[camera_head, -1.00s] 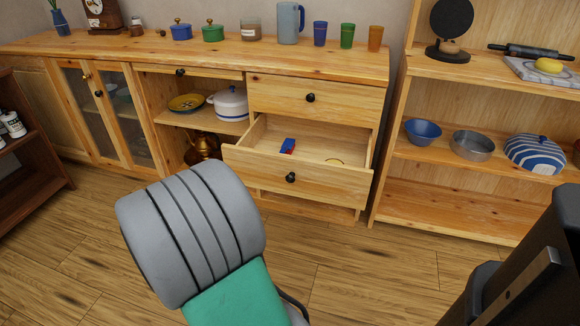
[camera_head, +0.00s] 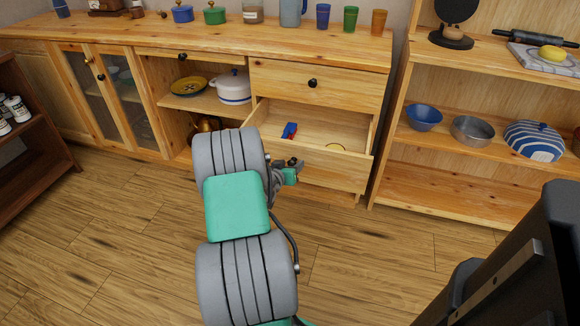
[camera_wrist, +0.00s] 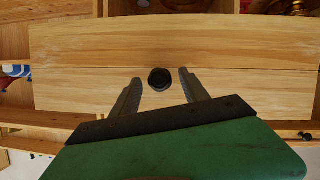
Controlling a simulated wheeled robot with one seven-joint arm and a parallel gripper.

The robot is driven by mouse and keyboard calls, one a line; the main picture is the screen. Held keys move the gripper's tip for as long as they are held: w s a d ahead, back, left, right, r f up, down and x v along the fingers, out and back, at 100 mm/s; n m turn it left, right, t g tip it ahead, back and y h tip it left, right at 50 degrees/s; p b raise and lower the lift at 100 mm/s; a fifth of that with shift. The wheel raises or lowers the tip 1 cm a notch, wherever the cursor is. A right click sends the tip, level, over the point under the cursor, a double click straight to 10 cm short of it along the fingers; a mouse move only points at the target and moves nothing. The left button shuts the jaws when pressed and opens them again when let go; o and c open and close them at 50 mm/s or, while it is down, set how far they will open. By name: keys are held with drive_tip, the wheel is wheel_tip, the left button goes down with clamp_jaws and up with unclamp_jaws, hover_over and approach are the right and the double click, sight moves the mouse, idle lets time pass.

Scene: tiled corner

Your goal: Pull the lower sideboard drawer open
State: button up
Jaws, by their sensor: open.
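The lower sideboard drawer (camera_head: 330,168) stands pulled out, with its inside showing in the head view. Its wooden front (camera_wrist: 230,50) fills much of the wrist view. The drawer's dark round knob (camera_wrist: 160,79) lies between my fingertips in that view, with a gap on each side. My gripper (camera_wrist: 159,76) is open at the drawer front. In the head view my gripper (camera_head: 290,168) is at the knob and partly hides it. My arm covers the drawer's left end there.
The upper drawer (camera_head: 330,84) above is shut. An open shelf (camera_head: 440,185) stands to the right. Bare wooden floor (camera_head: 350,250) lies in front of the sideboard.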

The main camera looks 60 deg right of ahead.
drive_tip(key=shift+c, duration=0.2)
clamp_jaws()
idle(1.1)
